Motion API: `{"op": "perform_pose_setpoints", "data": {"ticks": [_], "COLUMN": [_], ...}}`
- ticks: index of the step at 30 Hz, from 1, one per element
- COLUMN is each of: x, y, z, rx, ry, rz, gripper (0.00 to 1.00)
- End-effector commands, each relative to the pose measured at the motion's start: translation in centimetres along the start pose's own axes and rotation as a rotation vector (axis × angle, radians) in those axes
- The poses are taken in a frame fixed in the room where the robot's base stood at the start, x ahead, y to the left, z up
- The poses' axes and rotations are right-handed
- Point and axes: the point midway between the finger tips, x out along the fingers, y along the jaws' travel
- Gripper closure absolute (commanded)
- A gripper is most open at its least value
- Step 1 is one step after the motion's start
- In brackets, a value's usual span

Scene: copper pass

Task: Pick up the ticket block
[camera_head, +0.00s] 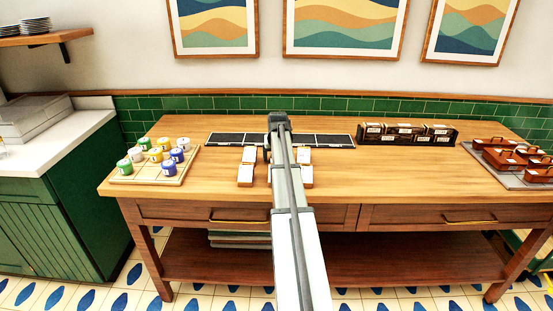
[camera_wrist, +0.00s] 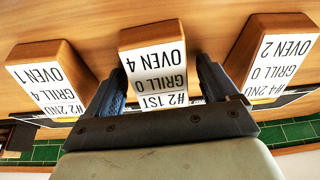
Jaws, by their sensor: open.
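In the wrist view, three wooden ticket blocks with white printed faces stand in a row. In the head view, ticket blocks show left (camera_head: 245,175) and right (camera_head: 306,176) of my arm, which hides the middle of the group.
The wooden table (camera_head: 400,185) holds a tray (camera_head: 118,178) of colored pots at left. A dark strip (camera_head: 332,140) lies behind the blocks. Black labelled boxes (camera_head: 405,133) stand back right, and reddish-brown containers (camera_head: 508,157) on a grey mat far right. The front right is clear.

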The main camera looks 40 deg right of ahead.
Motion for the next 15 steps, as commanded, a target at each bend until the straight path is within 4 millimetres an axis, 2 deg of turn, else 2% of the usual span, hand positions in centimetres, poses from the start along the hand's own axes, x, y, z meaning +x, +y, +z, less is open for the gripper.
{"op": "perform_pose_setpoints", "data": {"ticks": [14,15], "x": [0.17,0.14], "y": [0.01,0.01], "z": [0.11,0.10], "rx": [0.000,0.000], "ry": [-0.001,0.000], "rz": [0.000,0.000], "gripper": [0.13,0.17]}}
